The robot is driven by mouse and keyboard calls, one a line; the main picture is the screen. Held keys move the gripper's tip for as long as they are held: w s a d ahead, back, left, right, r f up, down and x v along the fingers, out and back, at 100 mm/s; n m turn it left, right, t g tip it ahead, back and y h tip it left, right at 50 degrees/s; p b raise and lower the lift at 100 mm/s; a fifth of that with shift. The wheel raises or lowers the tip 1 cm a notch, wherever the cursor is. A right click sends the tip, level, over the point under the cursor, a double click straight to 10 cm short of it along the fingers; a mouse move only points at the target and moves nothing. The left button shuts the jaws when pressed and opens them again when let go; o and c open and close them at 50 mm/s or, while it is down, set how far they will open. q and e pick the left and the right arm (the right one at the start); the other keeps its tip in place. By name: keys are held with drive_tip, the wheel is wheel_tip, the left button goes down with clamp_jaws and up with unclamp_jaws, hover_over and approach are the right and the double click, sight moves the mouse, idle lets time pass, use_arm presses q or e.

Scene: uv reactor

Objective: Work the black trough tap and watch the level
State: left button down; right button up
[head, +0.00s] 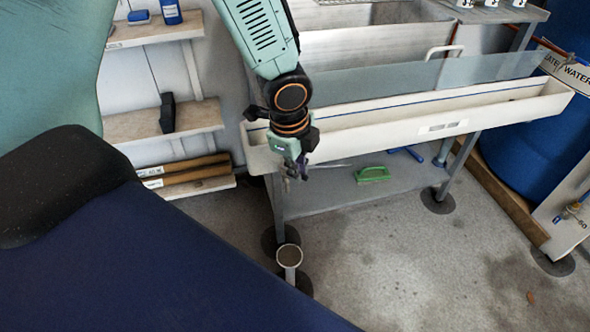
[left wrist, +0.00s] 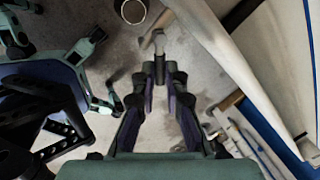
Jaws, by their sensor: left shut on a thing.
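The long pale trough (head: 400,122) with a blue line along its inside runs across the head view. My left gripper (head: 297,170) hangs at the trough's front near its left end, pointing down. In the left wrist view its fingers (left wrist: 160,78) are close together, shut on a small part of the tap mostly hidden between them. A pale grey pipe piece (left wrist: 152,42) shows just beyond the fingertips. The tap's black handle cannot be made out clearly. The water level inside the trough is not readable. My right gripper is not in view.
A round-topped standpipe (head: 289,256) stands on the floor below the trough. A green brush (head: 373,174) lies on the grey lower shelf (head: 330,195). Wooden wall shelves (head: 150,120) are at left, a blue barrel (head: 540,140) at right. The concrete floor in front is mostly clear.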

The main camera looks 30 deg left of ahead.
use_arm(q)
drive_tip(key=shift+w+a+n+g+y+p, duration=0.2)
drive_tip(key=shift+w+n, duration=0.25)
drive_tip(key=shift+n, duration=1.1)
drive_tip(key=shift+w+a+n+g+y+p, duration=0.15)
drive_tip(key=shift+w+n+y, duration=0.25)
drive_tip(key=shift+n, duration=1.2)
drive_tip(key=shift+w+a+n+g+y, duration=0.15)
drive_tip(key=shift+w+n, duration=0.35)
drive_tip(key=shift+n, duration=1.05)
drive_tip(key=c, duration=1.4)
unclamp_jaws()
